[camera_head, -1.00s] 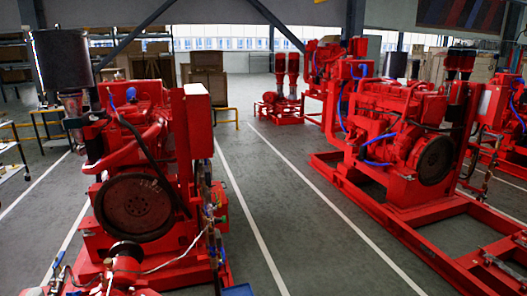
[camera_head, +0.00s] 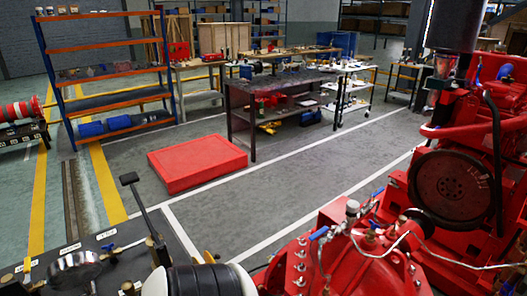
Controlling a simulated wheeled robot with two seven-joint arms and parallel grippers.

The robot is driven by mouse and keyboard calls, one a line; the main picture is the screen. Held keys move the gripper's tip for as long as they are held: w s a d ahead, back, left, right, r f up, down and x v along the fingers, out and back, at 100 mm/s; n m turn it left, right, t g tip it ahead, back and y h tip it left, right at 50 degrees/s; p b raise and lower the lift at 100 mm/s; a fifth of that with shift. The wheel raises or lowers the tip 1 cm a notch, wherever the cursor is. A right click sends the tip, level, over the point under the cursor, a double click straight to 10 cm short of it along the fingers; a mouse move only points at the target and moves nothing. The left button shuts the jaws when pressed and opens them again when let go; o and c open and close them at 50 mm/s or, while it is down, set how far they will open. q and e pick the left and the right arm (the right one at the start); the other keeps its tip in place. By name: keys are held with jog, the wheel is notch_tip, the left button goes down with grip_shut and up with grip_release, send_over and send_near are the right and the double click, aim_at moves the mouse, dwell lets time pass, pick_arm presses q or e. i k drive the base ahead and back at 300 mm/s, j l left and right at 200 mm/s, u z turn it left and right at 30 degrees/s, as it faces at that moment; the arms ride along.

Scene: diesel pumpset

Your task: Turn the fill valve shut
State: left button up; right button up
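Neither of my grippers shows in the head view. I cannot tell for sure which valve is the fill valve. On the red pump (camera_head: 325,268) at the bottom right, small blue handles show, one on the pump (camera_head: 319,233) and one by the pipework (camera_head: 377,193). How far any valve is turned is not clear.
The red diesel engine (camera_head: 450,185) stands at the right. A low red block (camera_head: 197,163) lies on the floor. A dark workbench (camera_head: 275,85) and an orange-shelved rack (camera_head: 105,77) stand behind.

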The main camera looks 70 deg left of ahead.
aim_at(108, 248)
jog(key=k+l+u, duration=0.1)
jog(key=u, duration=3.45)
jog(key=i+j, duration=0.15)
jog(key=j, duration=0.15)
jog(key=i+j, duration=0.2)
jog(key=i+j+z, duration=0.25)
jog(key=j+z, duration=0.2)
jog(key=i+j+z, duration=0.1)
jog(key=j+z, duration=0.15)
jog(key=j, duration=0.2)
jog(key=i+j+z, duration=0.1)
jog(key=j+z, duration=0.15)
